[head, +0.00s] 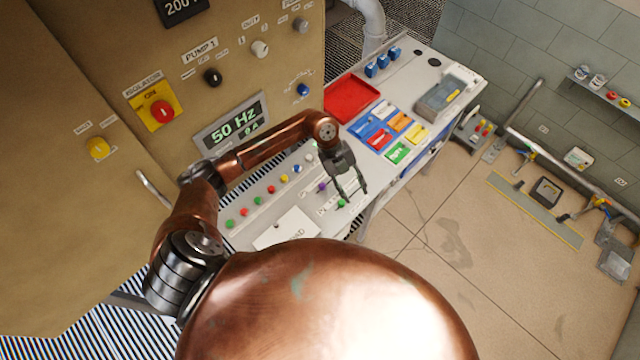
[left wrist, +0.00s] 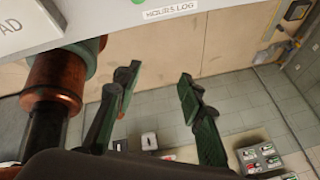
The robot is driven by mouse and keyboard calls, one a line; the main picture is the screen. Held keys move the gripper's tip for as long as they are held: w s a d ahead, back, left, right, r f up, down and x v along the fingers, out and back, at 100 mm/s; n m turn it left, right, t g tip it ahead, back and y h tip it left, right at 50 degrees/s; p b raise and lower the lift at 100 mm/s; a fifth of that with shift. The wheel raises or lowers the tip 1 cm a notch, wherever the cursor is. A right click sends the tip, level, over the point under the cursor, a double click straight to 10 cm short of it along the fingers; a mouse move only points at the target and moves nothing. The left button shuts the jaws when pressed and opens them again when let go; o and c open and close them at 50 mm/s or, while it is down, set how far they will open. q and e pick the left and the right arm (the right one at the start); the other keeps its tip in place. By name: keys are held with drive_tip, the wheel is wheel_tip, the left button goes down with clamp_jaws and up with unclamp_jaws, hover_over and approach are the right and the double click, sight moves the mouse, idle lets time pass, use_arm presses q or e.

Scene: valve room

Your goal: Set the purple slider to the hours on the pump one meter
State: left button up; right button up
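The purple slider (head: 322,187) is a small knob on the pale sloping console (head: 262,228), with a green slider (head: 342,203) beside it. My left gripper (head: 351,194) reaches over the console's right part close to both knobs; I cannot tell whether it touches either. Its fingers are apart and empty, also in the left wrist view (left wrist: 158,78). That view shows an "HOURS LOG" label (left wrist: 171,11) on the panel edge. On the tan cabinet is a "PUMP 1" label (head: 200,50) above a black knob (head: 212,77). I cannot make out any hours reading. The right gripper is not visible.
A lit display (head: 235,127) reads "50 Hz" above the console. Several coloured buttons (head: 257,201) line the console. A bench (head: 452,68) with a red tray (head: 352,99) and coloured bins (head: 397,121) stands behind my gripper. Open floor (head: 450,235) lies to the right.

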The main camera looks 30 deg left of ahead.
sight(322, 184)
use_arm(q)
drive_tip(key=w+a+f+n+y, duration=0.1)
drive_tip(key=a+n+y, duration=0.1)
drive_tip(key=a, duration=0.2)
drive_tip(key=w+a+f+n+y, duration=0.1)
drive_tip(key=a+f+n+y, duration=0.1)
drive_tip(key=a, duration=0.2)
drive_tip(key=w+a+f+n+t+y, duration=0.1)
drive_tip(key=w+a+f+n+y, duration=0.1)
drive_tip(key=a, duration=0.3)
drive_tip(key=shift+f+n, duration=0.15)
drive_tip(key=shift+n, duration=0.25)
drive_tip(key=shift+a+f, duration=0.2)
wheel_tip(322, 184, down, 7)
drive_tip(key=b, duration=0.5)
drive_tip(key=shift+d+f+b, duration=0.1)
drive_tip(key=shift+f+b, duration=0.1)
drive_tip(key=shift+b, duration=0.2)
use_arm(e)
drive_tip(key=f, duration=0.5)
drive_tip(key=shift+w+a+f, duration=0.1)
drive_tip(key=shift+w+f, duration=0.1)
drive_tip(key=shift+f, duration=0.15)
use_arm(q)
drive_tip(key=shift+c, duration=0.2)
clamp_jaws()
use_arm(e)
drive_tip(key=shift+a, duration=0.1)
